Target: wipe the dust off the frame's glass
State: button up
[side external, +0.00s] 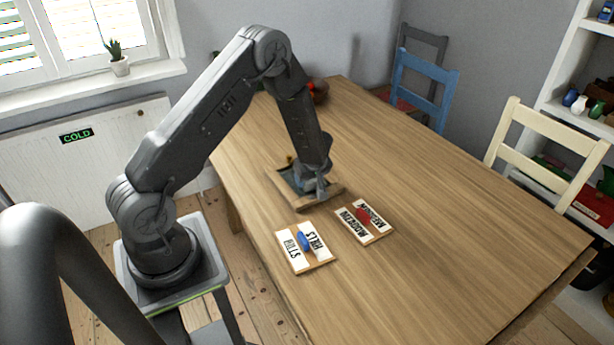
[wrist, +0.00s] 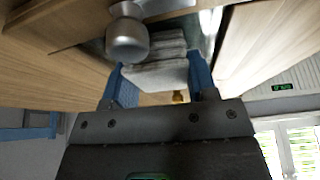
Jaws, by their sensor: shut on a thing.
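The picture frame (side external: 325,199) lies flat on the table, with a brown wooden rim and dark grey-blue glass. My gripper (side external: 308,192) is down over the frame and covers part of the glass. In the wrist view, the blue fingers of my gripper (wrist: 160,80) are shut on a folded grey-white cloth (wrist: 158,72). The cloth is at the glass (wrist: 209,20); I cannot tell whether it presses on it. A round grey metal piece (wrist: 127,40) shows beside the cloth. Dust cannot be made out.
On the wooden table (side external: 430,210), two small boards with printed cards lie in front of the frame, one with a blue piece (side external: 304,241), one with a red piece (side external: 363,215). A small brass-coloured thing (wrist: 180,96) is near the cloth. Chairs stand behind; the table's right side is clear.

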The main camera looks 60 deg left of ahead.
jog(key=shift+s+a, duration=0.1)
jog(key=shift+a, duration=3)
notch_tip(320, 180, up, 8)
